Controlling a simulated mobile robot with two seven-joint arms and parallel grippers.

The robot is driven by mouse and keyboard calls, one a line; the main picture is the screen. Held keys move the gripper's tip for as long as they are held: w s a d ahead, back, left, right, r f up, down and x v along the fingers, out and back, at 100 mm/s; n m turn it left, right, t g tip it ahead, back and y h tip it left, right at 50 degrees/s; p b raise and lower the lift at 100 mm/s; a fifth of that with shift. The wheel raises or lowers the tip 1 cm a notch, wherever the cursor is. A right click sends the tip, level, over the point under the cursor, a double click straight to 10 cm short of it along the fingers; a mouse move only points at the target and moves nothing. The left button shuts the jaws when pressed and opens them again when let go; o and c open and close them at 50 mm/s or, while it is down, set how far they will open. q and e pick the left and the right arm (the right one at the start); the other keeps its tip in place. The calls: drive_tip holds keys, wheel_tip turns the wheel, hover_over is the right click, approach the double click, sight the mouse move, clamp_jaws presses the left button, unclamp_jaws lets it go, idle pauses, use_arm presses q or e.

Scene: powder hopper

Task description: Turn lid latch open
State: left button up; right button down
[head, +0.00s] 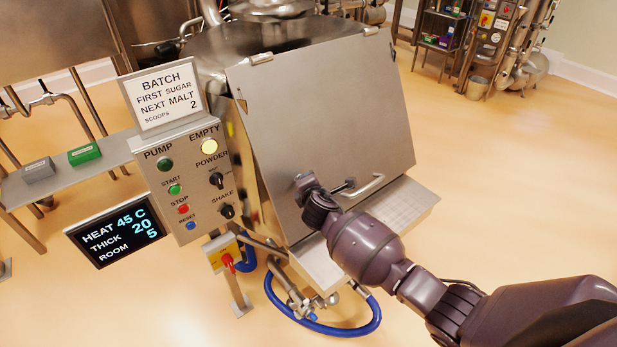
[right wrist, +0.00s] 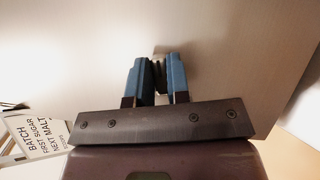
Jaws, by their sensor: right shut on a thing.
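The hopper lid (head: 325,105) is a large flat steel panel, sloping and shut, with hinge clips along its top edge. A curved bar handle (head: 368,188) sits near its lower edge. My right gripper (head: 305,182) is against the lower left part of the lid. In the right wrist view its two blue fingers are closed around a small dark latch (right wrist: 159,68) on the lid face. The latch is mostly hidden by the fingers, so its turn angle cannot be told. My left gripper is not in view.
A control panel (head: 185,185) with buttons and knobs stands left of the lid, below a batch sign (head: 163,92). A display (head: 115,236) hangs lower left. A steel ledge (head: 408,203) juts out below the lid. Blue hose (head: 345,330) loops beneath.

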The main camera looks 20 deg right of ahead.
drive_tip(key=shift+m+g, duration=0.5)
drive_tip(key=shift+m, duration=0.7)
drive_tip(key=c, duration=1.1)
unclamp_jaws()
drive_tip(key=shift+s, duration=0.1)
drive_tip(key=shift+v, duration=5.35)
drive_tip(key=shift+a+m, duration=0.15)
drive_tip(key=shift+m, duration=0.15)
